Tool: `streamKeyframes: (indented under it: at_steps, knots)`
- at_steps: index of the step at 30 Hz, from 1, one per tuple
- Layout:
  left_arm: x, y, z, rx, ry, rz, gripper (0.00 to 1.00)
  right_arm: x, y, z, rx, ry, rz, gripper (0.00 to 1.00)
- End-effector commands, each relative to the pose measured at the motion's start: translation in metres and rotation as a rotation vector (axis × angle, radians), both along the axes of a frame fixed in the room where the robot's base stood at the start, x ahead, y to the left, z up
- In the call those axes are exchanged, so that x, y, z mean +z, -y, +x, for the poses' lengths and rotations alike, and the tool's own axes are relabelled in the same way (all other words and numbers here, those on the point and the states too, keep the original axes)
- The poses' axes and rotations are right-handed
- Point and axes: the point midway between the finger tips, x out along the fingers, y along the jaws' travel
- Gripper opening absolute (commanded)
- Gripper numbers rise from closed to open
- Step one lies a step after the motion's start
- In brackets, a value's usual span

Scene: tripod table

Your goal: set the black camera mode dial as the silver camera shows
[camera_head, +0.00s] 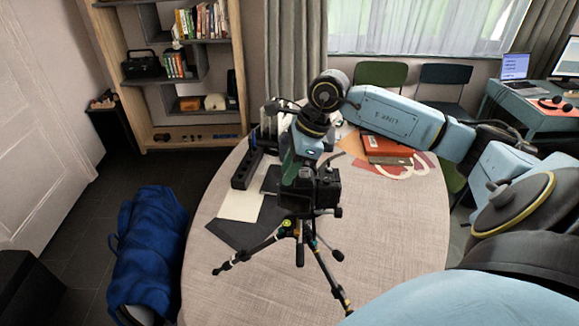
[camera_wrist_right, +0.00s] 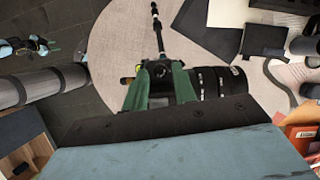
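The black camera (camera_head: 326,190) stands on a tripod (camera_head: 301,240) on the round table (camera_head: 400,220). In the right wrist view its black lens (camera_wrist_right: 222,82) points right. My right gripper (camera_head: 297,172) is at the top of the black camera, coming down from above. Its green fingers (camera_wrist_right: 160,85) stand apart, with dark camera parts showing between and beyond them. I cannot tell whether they touch the mode dial, which is hidden or too small to make out. I cannot make out the silver camera. What looks like my left gripper (camera_wrist_right: 45,46) is small at the left of the right wrist view, away from the camera.
Orange-red books (camera_head: 385,149) lie at the back right of the table. A black holder (camera_head: 245,168), a pale sheet (camera_head: 241,205) and a dark mat (camera_head: 232,232) lie left of the tripod. The front right tabletop is clear. A blue bag (camera_head: 150,250) is on the floor.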

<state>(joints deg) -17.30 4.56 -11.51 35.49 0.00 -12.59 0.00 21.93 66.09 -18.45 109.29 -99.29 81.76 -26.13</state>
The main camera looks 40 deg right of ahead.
Motion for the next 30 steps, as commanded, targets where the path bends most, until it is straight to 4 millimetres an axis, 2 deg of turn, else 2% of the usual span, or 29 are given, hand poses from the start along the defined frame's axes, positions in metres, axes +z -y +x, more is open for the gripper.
streamKeyframes:
  at_steps: [1, 6, 12, 21, 30]
  knots:
    - [0.000, 0.000, 0.000, 0.000, -0.001, 0.000, 0.36, 0.000, 0.000, 0.000, 0.000, 0.000, 0.000, 0.20]
    - [0.000, 0.000, 0.000, 0.000, -0.001, 0.000, 0.36, 0.000, 0.000, 0.000, 0.000, 0.000, 0.000, 0.00]
    - [-0.004, 0.000, 0.000, 0.000, -0.001, 0.000, 0.36, -0.001, 0.000, 0.000, -0.027, 0.001, -0.002, 0.00]
    - [-0.029, 0.000, 0.000, 0.000, 0.000, 0.000, 0.36, -0.002, -0.002, -0.002, -0.252, 0.002, -0.004, 0.00]
    - [-0.035, 0.000, 0.002, 0.001, 0.002, 0.000, 0.36, 0.001, -0.002, -0.002, -0.358, -0.001, -0.001, 0.00]
